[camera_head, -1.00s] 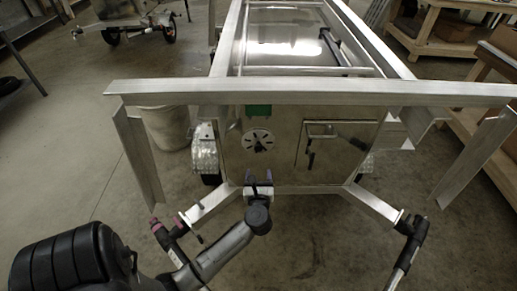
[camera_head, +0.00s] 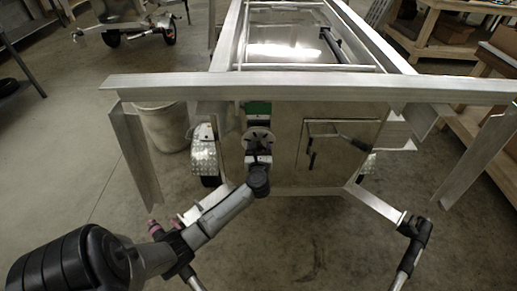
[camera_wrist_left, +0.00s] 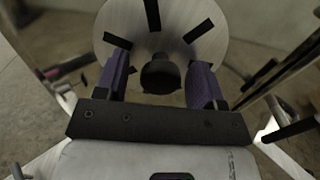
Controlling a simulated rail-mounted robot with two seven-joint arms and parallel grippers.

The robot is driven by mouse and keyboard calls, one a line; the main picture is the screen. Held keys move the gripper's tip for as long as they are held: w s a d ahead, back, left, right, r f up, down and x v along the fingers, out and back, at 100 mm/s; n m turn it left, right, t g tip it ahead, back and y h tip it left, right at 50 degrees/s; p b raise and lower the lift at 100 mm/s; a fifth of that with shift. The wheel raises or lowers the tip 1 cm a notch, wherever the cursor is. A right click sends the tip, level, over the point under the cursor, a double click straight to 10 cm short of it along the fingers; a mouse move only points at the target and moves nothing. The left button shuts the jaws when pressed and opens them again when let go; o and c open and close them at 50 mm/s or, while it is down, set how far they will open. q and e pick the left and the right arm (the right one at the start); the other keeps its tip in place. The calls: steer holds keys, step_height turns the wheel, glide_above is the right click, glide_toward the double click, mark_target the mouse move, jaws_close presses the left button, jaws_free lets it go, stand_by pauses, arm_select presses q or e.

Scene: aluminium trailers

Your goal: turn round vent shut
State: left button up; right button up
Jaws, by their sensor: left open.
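In the left wrist view the vent (camera_wrist_left: 172,22) shows dark radial slots and a dark central knob (camera_wrist_left: 160,73). My left gripper (camera_wrist_left: 163,88) is open, its two purple-faced fingers on either side of the knob. I cannot tell whether the fingers touch the knob or the disc. My right gripper is not in view.
An aluminium beam (camera_head: 320,90) crosses above the vent. A hatch with a handle (camera_head: 338,143) is right of it on the same panel (camera_head: 290,178). A grey bin (camera_head: 165,127) and a wheel fender (camera_head: 204,157) are to the left. Wooden benches stand right.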

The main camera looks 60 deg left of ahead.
arm_select(q)
steer(key=c, duration=0.9)
steer(key=shift+r+m+p, duration=0.2)
steer(key=shift+m+p, duration=0.3)
steer(key=shift+p, duration=0.45)
steer(key=m+p, duration=0.4)
steer(key=shift+p, duration=0.4)
steer(key=shift+m+p, duration=0.8)
steer(key=shift+m, duration=0.3)
steer(key=m+p, duration=0.3)
steer(key=m, duration=0.2)
steer(key=shift+p, duration=0.4)
steer(key=shift+m+p, duration=0.85)
steer(key=shift+m, duration=0.75)
steer(key=shift+f, duration=0.1)
steer(key=shift+s+m, duration=0.1)
steer(key=shift+m, duration=0.4)
